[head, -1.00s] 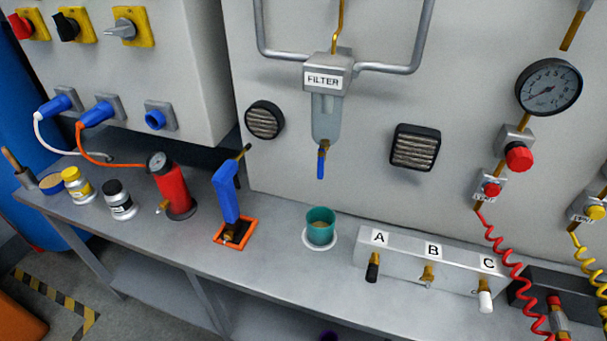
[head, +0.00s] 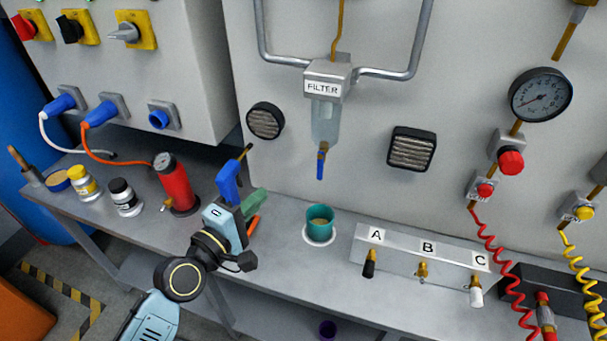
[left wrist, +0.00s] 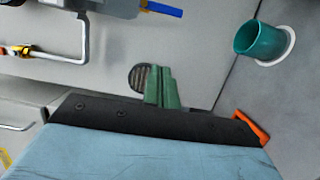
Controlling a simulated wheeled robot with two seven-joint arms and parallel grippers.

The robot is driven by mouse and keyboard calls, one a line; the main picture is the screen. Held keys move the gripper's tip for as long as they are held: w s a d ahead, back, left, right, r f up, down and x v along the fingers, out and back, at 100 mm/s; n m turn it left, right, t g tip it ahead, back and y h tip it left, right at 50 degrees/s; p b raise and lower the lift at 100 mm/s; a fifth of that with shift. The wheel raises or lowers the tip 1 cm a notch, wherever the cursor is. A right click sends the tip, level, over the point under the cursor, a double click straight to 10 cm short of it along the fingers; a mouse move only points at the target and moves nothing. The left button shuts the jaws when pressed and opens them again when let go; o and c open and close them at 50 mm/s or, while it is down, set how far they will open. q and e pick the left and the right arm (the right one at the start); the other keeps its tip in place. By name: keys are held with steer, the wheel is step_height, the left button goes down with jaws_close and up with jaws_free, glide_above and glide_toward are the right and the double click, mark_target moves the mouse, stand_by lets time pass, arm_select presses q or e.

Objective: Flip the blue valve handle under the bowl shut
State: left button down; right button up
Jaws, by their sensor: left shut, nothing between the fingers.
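The blue valve handle (head: 320,168) hangs straight down below the clear filter bowl (head: 325,122). It also shows at the top of the left wrist view (left wrist: 163,9), with the lower end of the bowl beside it. My left gripper (head: 257,202) is over the bench, to the left of and lower than the handle in the head view, and apart from it. Its green fingers (left wrist: 161,88) are closed together with nothing between them. My left gripper hides part of the blue upright tool on its orange base. My right gripper is not in view.
A teal cup (head: 320,224) stands on a white disc below the handle. A red cylinder (head: 175,184) and a blue tool (head: 229,182) stand left of it. The manifold (head: 400,255) lies to the right.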

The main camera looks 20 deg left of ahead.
mark_target(320, 166)
arm_select(q)
steer(key=w+d+p, duration=0.2)
steer(key=w+d, duration=0.4)
steer(key=w, duration=0.3)
steer(key=shift+w+d, duration=0.3)
steer(key=shift+d, duration=0.1)
